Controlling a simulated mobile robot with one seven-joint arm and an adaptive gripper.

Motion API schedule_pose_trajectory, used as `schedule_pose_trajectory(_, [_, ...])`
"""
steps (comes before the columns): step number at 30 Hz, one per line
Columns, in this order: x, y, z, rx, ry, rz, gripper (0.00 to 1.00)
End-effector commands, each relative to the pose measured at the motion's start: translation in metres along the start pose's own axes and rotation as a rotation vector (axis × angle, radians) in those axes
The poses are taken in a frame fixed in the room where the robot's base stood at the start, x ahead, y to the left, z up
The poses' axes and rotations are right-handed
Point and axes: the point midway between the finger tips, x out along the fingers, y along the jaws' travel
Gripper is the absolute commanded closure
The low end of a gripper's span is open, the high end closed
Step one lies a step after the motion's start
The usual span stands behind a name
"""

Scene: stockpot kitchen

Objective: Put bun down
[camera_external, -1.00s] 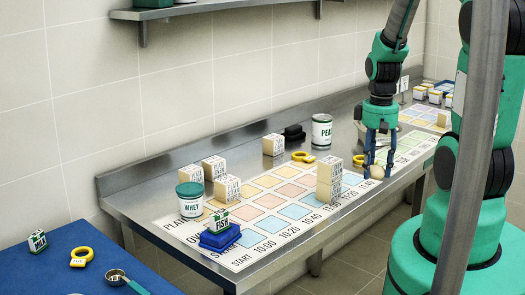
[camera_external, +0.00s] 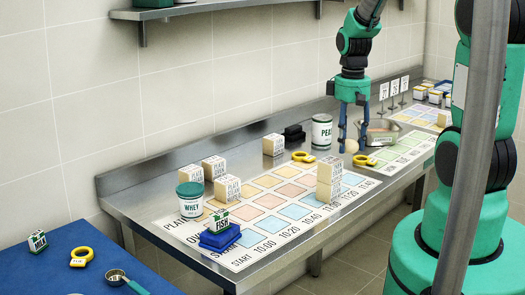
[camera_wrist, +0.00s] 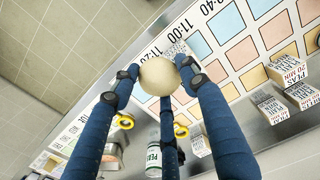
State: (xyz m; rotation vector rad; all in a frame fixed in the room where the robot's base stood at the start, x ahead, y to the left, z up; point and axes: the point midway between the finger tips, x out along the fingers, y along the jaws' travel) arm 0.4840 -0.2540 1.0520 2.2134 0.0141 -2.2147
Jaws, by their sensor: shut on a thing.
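The bun is a round, pale beige ball (camera_external: 350,146), held above the steel counter near its printed board. It also shows in the wrist view (camera_wrist: 159,76), between my blue fingers. My gripper (camera_external: 352,138) points down with its fingers around the bun and is shut on it. The wrist view shows several fingers reaching to the bun's sides; its far side is hidden there. In the external view, a gap to the counter seems to show below the bun, though its exact height is hard to tell.
Stacked beige blocks (camera_external: 328,180) stand left of the bun. A PEAS can (camera_external: 322,131) is behind. A yellow ring (camera_external: 364,160) lies close by, right of the bun. A metal pan (camera_external: 388,126) sits farther right. Coloured squares left of the stack look bare.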

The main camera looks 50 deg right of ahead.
Motion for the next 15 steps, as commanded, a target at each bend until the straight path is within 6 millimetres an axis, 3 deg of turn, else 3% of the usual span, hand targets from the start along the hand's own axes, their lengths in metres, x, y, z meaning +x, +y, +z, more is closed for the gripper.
schedule_pose_trajectory(9, [0.000, -0.030, -0.102, -0.224, -0.002, 0.001, 0.80])
schedule_pose_trajectory(15, [0.004, -0.052, -0.148, -0.329, -0.003, 0.001, 0.80])
